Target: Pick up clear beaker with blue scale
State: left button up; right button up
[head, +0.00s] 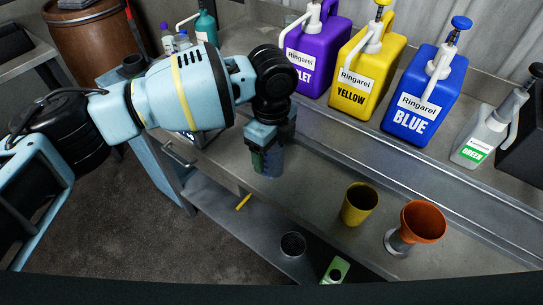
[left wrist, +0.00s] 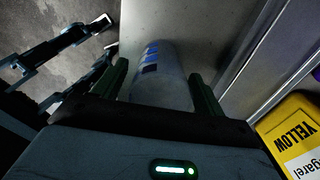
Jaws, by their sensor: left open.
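The clear beaker with blue scale (left wrist: 160,78) stands upright on the grey metal bench (head: 325,190). Blue marks show on its side in the left wrist view. In the head view the lower part of the beaker (head: 268,165) shows below my left gripper (head: 266,158), which points down over it. In the left wrist view the two dark green fingers of my left gripper (left wrist: 161,88) stand one on each side of the beaker, with a gap visible at least on the right. The gripper is open. The upper beaker is partly hidden by the gripper. My right gripper is not clearly seen in either view.
Violet (head: 318,50), yellow (head: 368,70) and blue (head: 425,100) canisters line the bench's back, with a smaller green-labelled one (head: 482,135) at right. A yellow cup (head: 358,205) and an orange funnel (head: 424,222) stand right of the beaker. A wooden barrel (head: 95,45) stands at left.

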pick_arm(q)
jog(key=c, duration=1.1)
jog(key=shift+o, duration=0.2)
pick_arm(e)
jog(key=shift+d, duration=0.15)
